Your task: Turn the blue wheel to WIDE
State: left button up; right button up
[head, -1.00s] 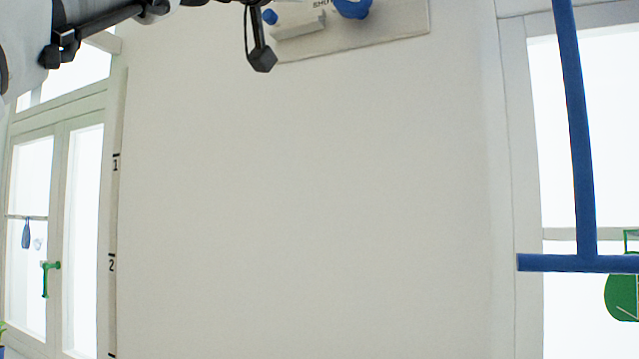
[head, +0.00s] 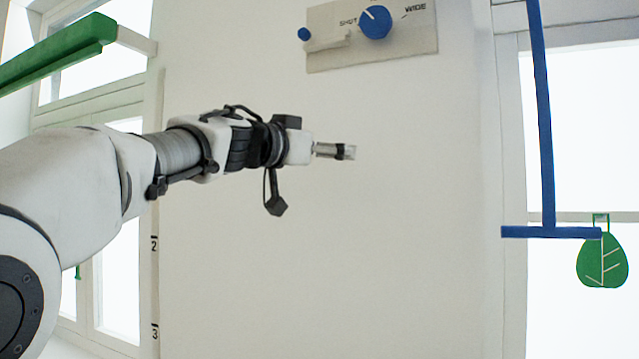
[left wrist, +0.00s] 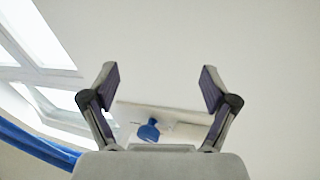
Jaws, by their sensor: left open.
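The blue wheel (head: 375,22) sits on a pale panel (head: 375,55) on the wall, near the top of the head view. Its white mark points up and left, toward neither the WIDE label (head: 415,8) at its right nor straight down. My left gripper (head: 349,152) is below the panel, apart from the wheel and empty. In the left wrist view my left gripper (left wrist: 160,80) has its fingers spread, with the panel (left wrist: 185,113) and the blue wheel (left wrist: 149,131) lower down, partly behind the gripper's body. My right gripper is not in view.
A white bar with a small blue knob (head: 304,34) is at the panel's left. A green beam (head: 60,55) is at upper left. A blue frame (head: 545,130) and a green leaf shape (head: 602,260) hang by the right window. The wall below the panel is bare.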

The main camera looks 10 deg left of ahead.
pick_arm(q)
notch_tip(320, 180, down, 6)
jog(key=w, duration=0.2)
jog(key=shift+a+r+n+g, duration=0.15)
jog(key=shift+a+n+g, duration=0.1)
jog(key=shift+n+g, duration=0.05)
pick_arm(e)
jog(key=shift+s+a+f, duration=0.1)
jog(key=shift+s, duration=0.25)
pick_arm(q)
jog(key=shift+w, duration=0.25)
